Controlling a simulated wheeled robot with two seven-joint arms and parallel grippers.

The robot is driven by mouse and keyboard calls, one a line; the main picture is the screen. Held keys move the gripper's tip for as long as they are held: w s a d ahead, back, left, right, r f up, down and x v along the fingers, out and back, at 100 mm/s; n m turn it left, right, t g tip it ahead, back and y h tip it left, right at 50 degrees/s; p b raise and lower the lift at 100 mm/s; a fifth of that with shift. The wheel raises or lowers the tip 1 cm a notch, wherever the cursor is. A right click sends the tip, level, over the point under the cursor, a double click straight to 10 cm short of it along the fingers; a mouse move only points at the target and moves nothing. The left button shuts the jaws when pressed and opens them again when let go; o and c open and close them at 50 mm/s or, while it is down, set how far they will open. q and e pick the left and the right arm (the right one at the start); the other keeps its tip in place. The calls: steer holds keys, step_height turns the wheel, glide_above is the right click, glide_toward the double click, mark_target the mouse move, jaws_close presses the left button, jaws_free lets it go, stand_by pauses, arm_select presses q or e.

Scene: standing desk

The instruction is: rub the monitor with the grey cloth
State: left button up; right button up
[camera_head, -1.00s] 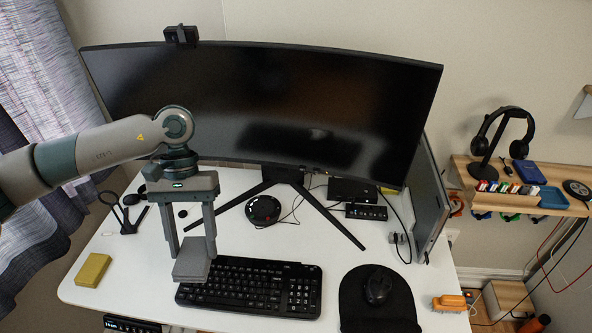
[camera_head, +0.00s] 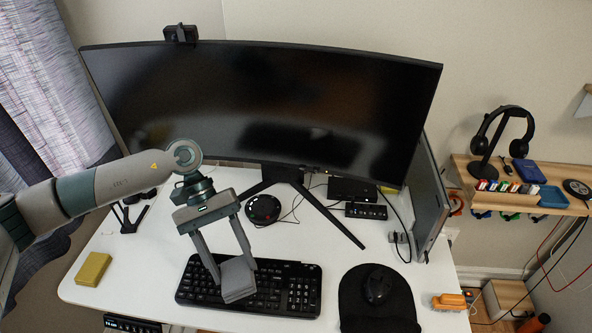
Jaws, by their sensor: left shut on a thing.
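The monitor (camera_head: 270,105) is a wide, curved black screen standing at the back of the white desk. My left gripper (camera_head: 232,262) is in front of the monitor's lower left part, over the keyboard. Its two fingers point down and are shut on the grey cloth (camera_head: 238,281), a small folded block. The cloth is apart from the screen and covers part of the keyboard in the picture. I cannot tell its exact height above the keys. My right gripper is not in view.
The black keyboard (camera_head: 290,288) lies below the cloth. A mouse (camera_head: 376,288) on a black mat (camera_head: 352,312) is to its right. A yellow block (camera_head: 93,269) lies at the left. A webcam (camera_head: 181,34) sits on the monitor's top edge. A round black device (camera_head: 263,209) and cables lie near the stand.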

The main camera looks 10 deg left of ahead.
arm_select(q)
steer(key=w+d+r+n+t+h, duration=0.2)
steer(key=w+d+n+t+h, duration=0.1)
steer(key=d+n+t+h, duration=0.45)
steer(key=shift+w+a+r+n+t+h, duration=0.15)
steer(key=shift+w+r+n+t+h, duration=0.3)
steer(key=shift+n+t, duration=0.5)
steer(key=shift+w+a+r+n+t+h, duration=0.1)
steer(key=shift+w+r+n+t, duration=0.35)
steer(key=shift+t, duration=0.85)
steer(key=shift+w+a+r+n+t+h, duration=0.25)
steer(key=shift+r+n+t, duration=0.35)
steer(key=shift+n+t, duration=0.4)
